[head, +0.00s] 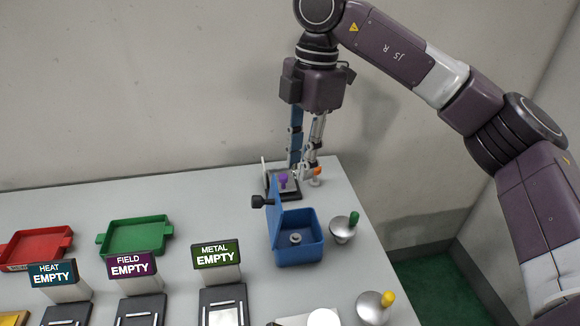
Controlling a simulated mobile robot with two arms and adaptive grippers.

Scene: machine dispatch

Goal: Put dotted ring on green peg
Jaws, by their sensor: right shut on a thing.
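My right gripper (304,168) points down over the far right part of the table, beside a purple peg (283,180). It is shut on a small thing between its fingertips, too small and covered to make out. A small orange piece (317,171) shows at the fingertips; I cannot tell whether it is held. The green peg (354,218) rises from a silvery cup-shaped base (341,232) near the table's right edge, nearer than the gripper. I cannot pick out a dotted ring for sure. A small grey ring-like piece (295,238) lies in the blue box. My left gripper is out of view.
The open blue box (300,255), its lid raised, stands left of the green peg. A yellow peg (388,299) is nearer, at the right edge. Green (138,220) and red (22,262) trays and labelled stands (216,255) fill the left. Bare table lies behind them.

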